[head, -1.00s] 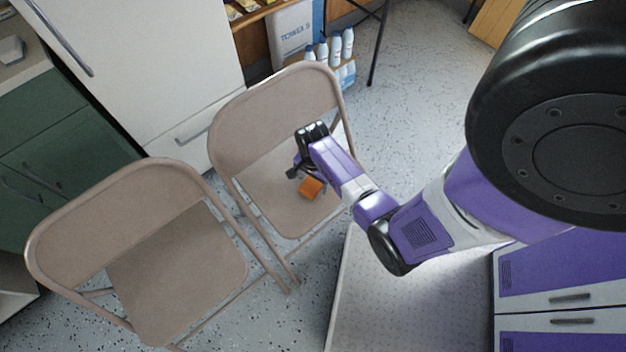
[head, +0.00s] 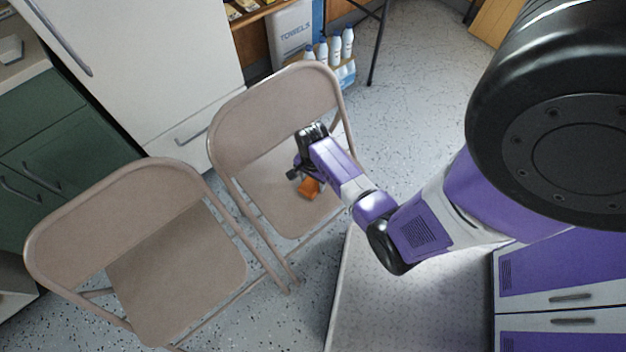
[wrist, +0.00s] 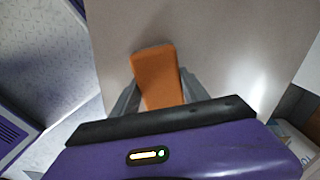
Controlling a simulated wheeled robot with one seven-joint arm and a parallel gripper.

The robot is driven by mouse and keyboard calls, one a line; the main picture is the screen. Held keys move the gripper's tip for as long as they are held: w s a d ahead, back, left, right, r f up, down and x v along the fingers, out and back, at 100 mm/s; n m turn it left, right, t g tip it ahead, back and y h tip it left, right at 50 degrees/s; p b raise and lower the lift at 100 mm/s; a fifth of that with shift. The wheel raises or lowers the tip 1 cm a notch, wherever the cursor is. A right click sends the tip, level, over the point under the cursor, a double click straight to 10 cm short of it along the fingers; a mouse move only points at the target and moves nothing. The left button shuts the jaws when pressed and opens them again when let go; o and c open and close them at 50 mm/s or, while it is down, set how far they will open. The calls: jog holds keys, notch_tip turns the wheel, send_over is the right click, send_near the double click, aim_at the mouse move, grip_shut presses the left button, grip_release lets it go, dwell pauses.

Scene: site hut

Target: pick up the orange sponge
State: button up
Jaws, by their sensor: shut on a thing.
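The orange sponge (head: 310,188) is at the seat of the right-hand folding chair (head: 285,215). My gripper (head: 303,180) is at the sponge, with its fingers closed on it. In the wrist view the sponge (wrist: 156,76) stands out between the two grey fingers (wrist: 157,97), one on each side. Its lower end is hidden behind the dark edge of my gripper. I cannot tell whether the sponge still touches the seat.
A second folding chair (head: 175,275) stands at the left, close beside the first. The chair's backrest (head: 275,105) rises behind my gripper. Speckled floor (head: 420,95) is clear at the right.

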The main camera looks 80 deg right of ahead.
aim_at(313, 181)
notch_tip(313, 181, up, 20)
jog(key=p, duration=0.4)
jog(key=shift+f, duration=0.1)
